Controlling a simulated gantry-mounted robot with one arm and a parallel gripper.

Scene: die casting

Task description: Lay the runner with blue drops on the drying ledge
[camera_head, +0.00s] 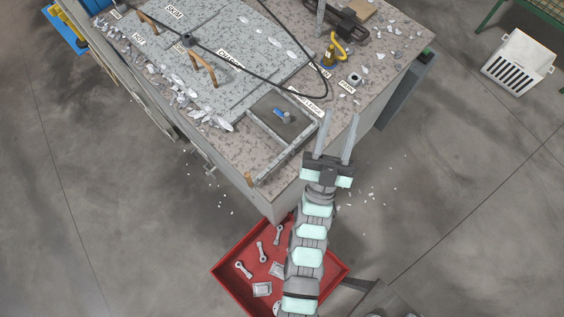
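My gripper (341,115) is at the right front corner of the stone-topped bench, with its two long fingers spread apart and nothing seen between them. A small blue and grey piece (282,114) lies in a framed dark recess on the bench, left of my gripper and apart from it. It is too small to tell if this is the runner with blue drops. A label partly reading "LEDGE" (307,103) sits at the recess's back right edge; the cable crosses near it.
A red tray (228,281) below the bench holds several metal castings. A black cable (266,80) loops over the bench. Metal scraps (190,101) lie along its left edge. A yellow-handled tool (331,54) stands at the back. A white slotted crate (518,60) is at right.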

